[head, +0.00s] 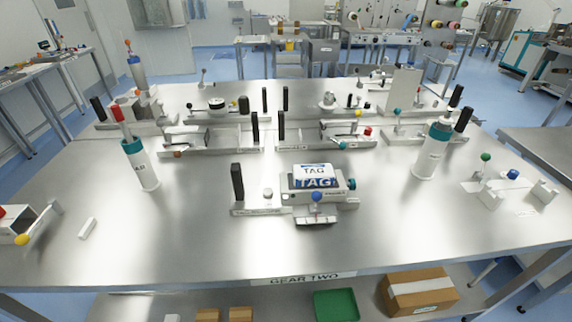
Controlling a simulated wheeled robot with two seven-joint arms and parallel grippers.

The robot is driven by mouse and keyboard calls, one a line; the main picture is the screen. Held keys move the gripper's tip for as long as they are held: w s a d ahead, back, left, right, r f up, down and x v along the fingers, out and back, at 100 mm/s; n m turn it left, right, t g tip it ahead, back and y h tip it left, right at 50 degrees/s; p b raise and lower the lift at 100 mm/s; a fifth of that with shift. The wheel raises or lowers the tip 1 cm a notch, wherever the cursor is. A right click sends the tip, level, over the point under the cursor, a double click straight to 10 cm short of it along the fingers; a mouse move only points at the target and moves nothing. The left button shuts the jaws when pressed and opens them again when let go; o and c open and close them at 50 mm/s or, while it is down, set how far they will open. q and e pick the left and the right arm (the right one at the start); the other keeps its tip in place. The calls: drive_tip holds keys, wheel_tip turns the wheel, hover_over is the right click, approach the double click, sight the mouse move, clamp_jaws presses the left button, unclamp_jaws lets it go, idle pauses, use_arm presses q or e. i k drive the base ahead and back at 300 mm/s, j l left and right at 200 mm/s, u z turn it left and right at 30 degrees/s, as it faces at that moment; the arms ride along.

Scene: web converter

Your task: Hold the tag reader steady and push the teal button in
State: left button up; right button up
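The tag reader (318,183) appears to be the white and blue block marked TAG in the middle of the steel table. It sits on a low grey base near the front half of the table. A small teal button (351,184) shows on its right side. A blue ball knob (316,196) stands on a small bracket at its front. Neither of my grippers is in view, and nothing touches the reader. How far the button stands out is too small to tell.
A black upright handle (237,182) stands left of the reader. White cylinders with teal rings stand at left (143,165) and right (431,152). Rows of fixtures with black handles fill the table behind.

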sight(352, 184)
drive_tip(key=l+u, duration=0.25)
drive_tip(key=l, duration=0.8)
drive_tip(key=k+l+u, duration=0.1)
drive_tip(key=l+u, duration=0.15)
drive_tip(key=l, duration=0.85)
